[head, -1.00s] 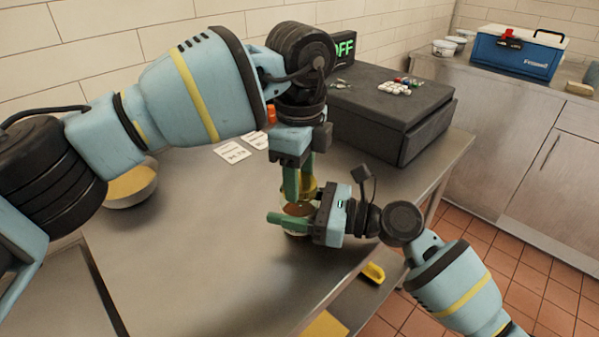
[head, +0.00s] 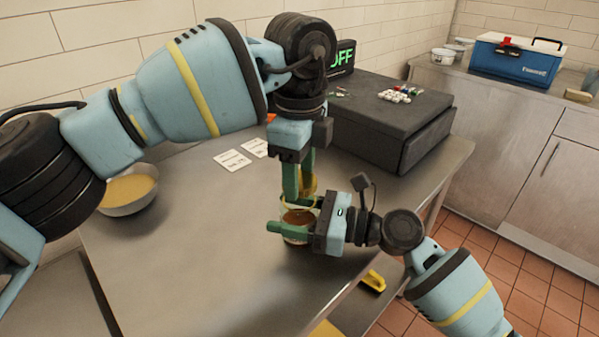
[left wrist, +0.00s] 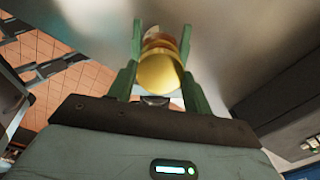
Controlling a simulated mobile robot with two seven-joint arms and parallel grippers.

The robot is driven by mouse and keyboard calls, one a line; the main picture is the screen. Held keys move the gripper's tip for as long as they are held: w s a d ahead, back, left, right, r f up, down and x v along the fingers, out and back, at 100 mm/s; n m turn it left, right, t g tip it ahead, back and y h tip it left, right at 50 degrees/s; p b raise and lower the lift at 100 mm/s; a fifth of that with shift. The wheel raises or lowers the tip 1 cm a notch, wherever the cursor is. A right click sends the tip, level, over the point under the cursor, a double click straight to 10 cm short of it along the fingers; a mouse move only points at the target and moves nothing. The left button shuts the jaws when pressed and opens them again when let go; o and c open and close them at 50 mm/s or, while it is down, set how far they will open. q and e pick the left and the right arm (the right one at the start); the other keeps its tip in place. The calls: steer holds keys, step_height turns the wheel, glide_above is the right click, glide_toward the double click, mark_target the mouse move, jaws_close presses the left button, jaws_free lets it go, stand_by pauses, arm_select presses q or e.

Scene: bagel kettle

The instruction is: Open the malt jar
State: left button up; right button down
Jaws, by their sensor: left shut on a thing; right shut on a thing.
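The malt jar (head: 296,218) is a small clear jar with brown content, upright at the table's right front edge in the head view. My right gripper (head: 296,215) is shut around its body from the right. My left gripper (head: 300,187) points down from above and is shut on the gold-yellow lid (head: 309,184), partly hidden by a finger. The lid appears raised above the jar, with brown content showing below it. In the left wrist view the lid (left wrist: 158,72) sits between my left fingers, with the jar partly hidden beyond it.
A steel bowl of yellow content (head: 130,190) stands at the left, with white cards (head: 232,160) mid-table. A dark box (head: 385,125) stands behind the jar. A blue cooler (head: 515,58) sits on the far counter. A yellow-handled object (head: 373,281) lies below the table edge. The table's front middle is clear.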

mark_target(300, 180)
arm_select(q)
steer(key=shift+r, duration=2)
arm_select(e)
steer(key=shift+c, duration=1.6)
jaws_free()
arm_select(q)
steer(key=shift+f+b, duration=0.35)
steer(key=shift+f, duration=0.2)
arm_select(e)
steer(key=v, duration=1.2)
